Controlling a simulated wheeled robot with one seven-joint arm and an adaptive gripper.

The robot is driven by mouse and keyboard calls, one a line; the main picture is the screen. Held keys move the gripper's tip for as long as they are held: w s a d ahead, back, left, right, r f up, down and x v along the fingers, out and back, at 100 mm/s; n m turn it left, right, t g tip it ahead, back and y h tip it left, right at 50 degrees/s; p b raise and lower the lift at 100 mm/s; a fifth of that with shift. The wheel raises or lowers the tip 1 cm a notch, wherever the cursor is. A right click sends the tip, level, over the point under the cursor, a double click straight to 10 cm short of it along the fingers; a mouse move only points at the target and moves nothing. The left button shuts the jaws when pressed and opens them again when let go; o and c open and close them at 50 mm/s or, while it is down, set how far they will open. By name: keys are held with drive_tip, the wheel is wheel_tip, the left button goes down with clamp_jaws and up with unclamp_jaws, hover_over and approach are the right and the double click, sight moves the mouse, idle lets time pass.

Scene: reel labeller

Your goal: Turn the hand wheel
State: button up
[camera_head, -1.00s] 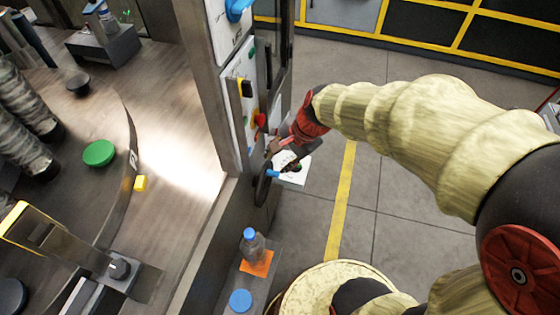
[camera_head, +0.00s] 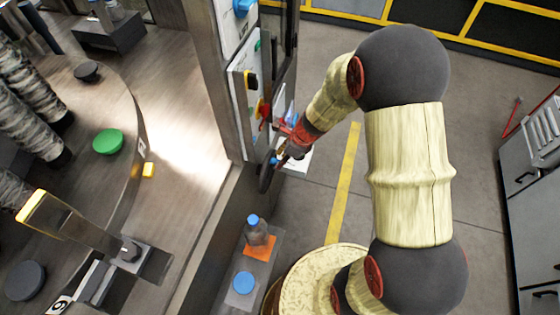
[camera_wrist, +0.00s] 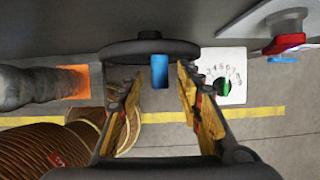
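The hand wheel (camera_head: 265,178) is a dark, thin disc on the side of the machine's upright wall, seen nearly edge-on in the head view. It also shows in the wrist view (camera_wrist: 125,50), where its blue handle (camera_wrist: 159,72) sticks out toward me. My gripper (camera_wrist: 161,76) is open, with one finger on each side of the blue handle and visible gaps to both. In the head view my gripper (camera_head: 283,152) is at the wheel's upper right, and the fingertips are small and partly hidden there.
A white dial card with a green pointer (camera_wrist: 222,88) is right of the wheel. A red knob (camera_head: 263,108) sits on the panel above. A bottle (camera_head: 256,232) stands on an orange square below, near a blue disc (camera_head: 243,281). Open floor lies to the right.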

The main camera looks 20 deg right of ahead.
drive_tip(key=shift+w+a+f, duration=0.15)
drive_tip(key=shift+w+f, duration=0.05)
drive_tip(key=shift+f, duration=0.3)
clamp_jaws()
idle(0.7)
